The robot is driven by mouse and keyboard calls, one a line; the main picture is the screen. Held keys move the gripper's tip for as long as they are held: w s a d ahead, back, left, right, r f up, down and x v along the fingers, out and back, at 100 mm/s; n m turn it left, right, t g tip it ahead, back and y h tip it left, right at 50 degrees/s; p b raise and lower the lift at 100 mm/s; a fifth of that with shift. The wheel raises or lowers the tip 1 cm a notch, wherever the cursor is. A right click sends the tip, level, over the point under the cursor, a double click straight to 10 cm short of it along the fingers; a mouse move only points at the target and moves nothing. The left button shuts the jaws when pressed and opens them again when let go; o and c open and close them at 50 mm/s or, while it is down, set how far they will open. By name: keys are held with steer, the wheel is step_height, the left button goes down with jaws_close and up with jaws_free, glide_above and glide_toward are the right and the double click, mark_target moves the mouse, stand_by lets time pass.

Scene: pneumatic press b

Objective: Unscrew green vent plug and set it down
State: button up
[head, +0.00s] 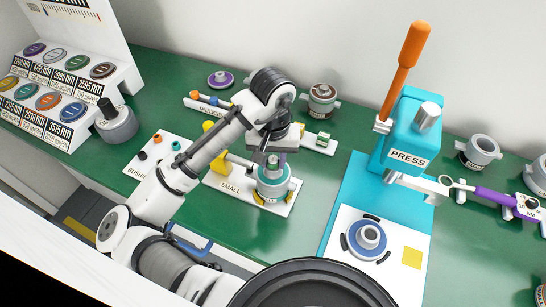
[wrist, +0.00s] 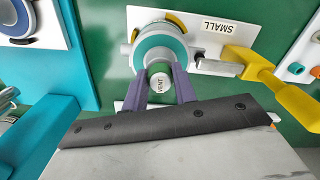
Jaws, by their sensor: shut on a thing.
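My gripper (head: 272,156) points down over the small fixture (head: 223,184), a white plate lettered SMALL. In the wrist view its two purple-grey fingers (wrist: 161,88) are shut on the vent plug (wrist: 160,83), whose pale round top reads VENT.
The blue press (head: 407,130) with an orange lever (head: 408,55) stands to the right. A yellow-handled clamp (head: 214,134) is beside the cylinder. A white plugs rack (head: 194,103) and a bushings plate (head: 147,166) lie nearby. Green bench (head: 225,235) is clear in front of the fixture.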

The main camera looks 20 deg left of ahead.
steer(key=shift+n, duration=0.8)
steer(key=shift+n, duration=0.9)
steer(key=shift+n, duration=0.8)
steer(key=o, duration=0.5)
steer(key=shift+o, duration=0.2)
